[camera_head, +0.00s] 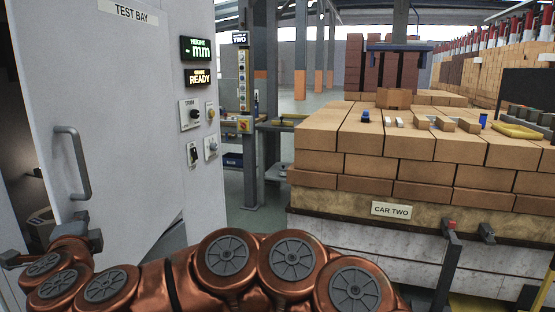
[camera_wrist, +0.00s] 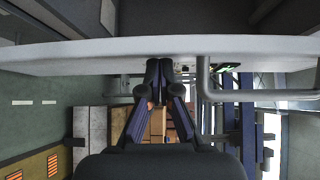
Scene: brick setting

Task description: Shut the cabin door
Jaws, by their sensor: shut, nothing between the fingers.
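The cabin door (camera_head: 120,120) is a pale grey panel at the left of the head view. It stands ajar, with a dark gap and part of the interior beyond its left edge. Its grey bar handle (camera_head: 78,165) is upright near that edge. My gripper (camera_head: 74,222) is low at the left, just below the handle, and partly hidden by my arm. In the wrist view, my gripper (camera_wrist: 160,72) is shut and empty, its tips at or very near the door (camera_wrist: 100,55). The handle (camera_wrist: 255,95) is beside it on the right. I cannot tell whether the tips touch.
Displays and switches (camera_head: 197,48) are right of the door. A grey post (camera_head: 248,150) stands further right. A large brick stack on a car labelled CAR TWO (camera_head: 391,210) fills the right side. Open floor (camera_head: 235,185) shows between the cabin and the car.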

